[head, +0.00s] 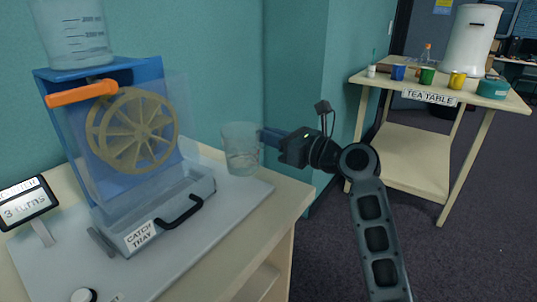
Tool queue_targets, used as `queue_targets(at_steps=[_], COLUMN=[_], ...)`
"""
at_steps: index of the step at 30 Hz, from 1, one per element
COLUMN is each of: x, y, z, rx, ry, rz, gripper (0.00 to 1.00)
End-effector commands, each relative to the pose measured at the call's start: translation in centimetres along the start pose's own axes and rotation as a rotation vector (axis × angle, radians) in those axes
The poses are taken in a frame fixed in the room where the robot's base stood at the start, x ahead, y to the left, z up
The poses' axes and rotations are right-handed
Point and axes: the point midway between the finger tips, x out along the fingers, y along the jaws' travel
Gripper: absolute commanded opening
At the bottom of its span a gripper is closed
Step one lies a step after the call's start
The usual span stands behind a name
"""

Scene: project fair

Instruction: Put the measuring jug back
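A clear measuring jug (240,155) with faint markings is at the back right corner of the grey board, right of the water wheel stand. I cannot tell whether it rests on the board or is just above it.
The blue stand (60,130) holds a wooden wheel (132,130), an orange lever (82,93) and a graduated tank (72,35) on top. A catch tray (165,215) and small display (25,203) are in front. The tea table (415,150) behind right holds several cups and an urn (470,40).

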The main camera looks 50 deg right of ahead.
Motion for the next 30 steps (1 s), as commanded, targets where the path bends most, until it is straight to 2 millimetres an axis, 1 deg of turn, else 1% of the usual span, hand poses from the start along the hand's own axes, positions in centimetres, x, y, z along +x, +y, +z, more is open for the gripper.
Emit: queue_targets(at_steps=[5, 12, 25, 26, 30], x=[0.2, 0.2, 0.2, 0.2, 0.2], y=[0.2, 0.1, 0.1, 0.1, 0.1], z=[-0.9, -4.0, -4.4, -4.4, -4.4], rx=[0.002, 0.003, 0.001, 0.000, 0.000], ry=[-0.001, 0.000, -0.002, -0.001, -0.001], rz=[0.000, 0.000, 0.000, 0.000, 0.000], gripper=[0.00, 0.00, 0.00, 0.14, 0.27])
